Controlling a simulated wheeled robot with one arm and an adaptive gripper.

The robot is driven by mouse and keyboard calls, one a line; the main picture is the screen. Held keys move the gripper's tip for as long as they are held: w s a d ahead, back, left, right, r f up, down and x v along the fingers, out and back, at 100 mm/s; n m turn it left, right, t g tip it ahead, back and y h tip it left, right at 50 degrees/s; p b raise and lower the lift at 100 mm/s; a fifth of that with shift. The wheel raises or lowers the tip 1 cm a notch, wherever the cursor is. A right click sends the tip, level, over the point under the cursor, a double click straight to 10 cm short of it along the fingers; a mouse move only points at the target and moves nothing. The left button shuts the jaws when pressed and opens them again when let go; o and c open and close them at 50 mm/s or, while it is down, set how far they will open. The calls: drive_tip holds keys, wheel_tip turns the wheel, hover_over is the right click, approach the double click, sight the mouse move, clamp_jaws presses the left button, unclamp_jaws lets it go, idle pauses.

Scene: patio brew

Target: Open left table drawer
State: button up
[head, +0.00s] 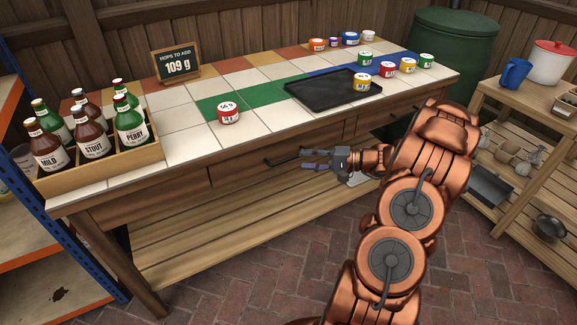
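The wooden table's left drawer front (240,170) is in the front apron, below the tiled top. It looks flush with the apron and closed. Its dark bar handle (285,158) is at the right part of the front. My gripper (306,160) is just right of the handle, with its fingers pointing left toward it. The two fingers look spread, with nothing visible between them. I cannot tell whether a fingertip touches the handle. My arm hides part of the table front farther right.
A bottle crate (100,172) stands on the table's left end. A black tray (320,92), several small labelled jars and a hops sign (176,65) are on top. A lower slatted shelf (230,235) runs beneath. A wooden side shelf (535,105) stands right. Brick floor (260,290) is clear in front.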

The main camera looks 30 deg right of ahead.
sight(291, 159)
drive_tip(key=shift+t, duration=0.3)
drive_tip(key=shift+w+a+f, duration=0.35)
drive_tip(key=shift+w+a, duration=0.2)
drive_tip(key=shift+w, duration=0.4)
drive_tip(key=shift+w+a+f, duration=0.4)
drive_tip(key=shift+w+a, duration=0.2)
drive_tip(key=shift+w, duration=0.35)
drive_tip(key=shift+w+a+f, duration=0.35)
drive_tip(key=shift+w+a, duration=0.2)
drive_tip(key=shift+w, duration=0.4)
drive_tip(key=shift+c, duration=0.2)
clamp_jaws()
